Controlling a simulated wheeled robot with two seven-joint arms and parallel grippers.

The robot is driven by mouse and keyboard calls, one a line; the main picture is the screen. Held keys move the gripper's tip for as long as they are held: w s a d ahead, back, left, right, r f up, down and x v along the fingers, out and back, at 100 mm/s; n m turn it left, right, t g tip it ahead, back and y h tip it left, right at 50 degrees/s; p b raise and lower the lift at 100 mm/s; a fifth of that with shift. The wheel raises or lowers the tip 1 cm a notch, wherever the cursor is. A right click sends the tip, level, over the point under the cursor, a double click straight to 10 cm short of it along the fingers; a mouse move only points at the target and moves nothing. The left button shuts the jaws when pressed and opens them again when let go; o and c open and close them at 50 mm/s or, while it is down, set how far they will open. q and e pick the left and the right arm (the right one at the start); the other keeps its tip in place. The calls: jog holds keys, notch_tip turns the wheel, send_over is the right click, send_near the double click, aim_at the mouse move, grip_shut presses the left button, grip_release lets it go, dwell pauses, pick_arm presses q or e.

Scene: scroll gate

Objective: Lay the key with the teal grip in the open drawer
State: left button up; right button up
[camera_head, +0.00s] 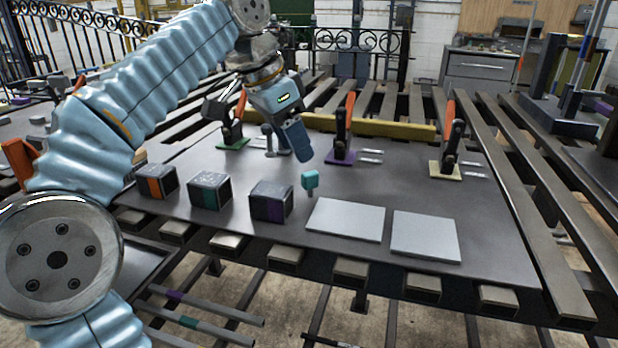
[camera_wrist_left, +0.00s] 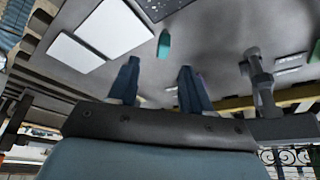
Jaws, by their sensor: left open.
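The key with the teal grip (camera_head: 310,181) stands on the dark metal table (camera_head: 400,185), with its teal block uppermost and a short stem below. It also shows in the left wrist view (camera_wrist_left: 163,43), beyond the fingers and between their lines. My left gripper (camera_head: 302,152) is open and empty, fingers pointing down, just behind the key and apart from it. In the left wrist view its two blue fingers (camera_wrist_left: 158,65) are spread. I cannot make out an open drawer for certain; a dark open tray-like shape (camera_head: 142,268) shows below the table's left front edge. My right gripper is not in view.
Dark boxes with orange (camera_head: 157,181), teal (camera_head: 210,189) and purple (camera_head: 271,201) bands stand left of two pale plates (camera_head: 345,219) (camera_head: 426,236). Clamps with orange handles stand behind on green (camera_head: 233,143), purple (camera_head: 340,157) and yellow (camera_head: 446,170) bases.

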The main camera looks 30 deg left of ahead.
aim_at(310, 173)
pick_arm(q)
jog(key=x, duration=0.8)
jog(key=shift+w+a+f, duration=0.1)
jog(key=shift+w+f, duration=0.05)
jog(key=shift+w, duration=0.1)
jog(key=shift+c, duration=0.5)
grip_shut()
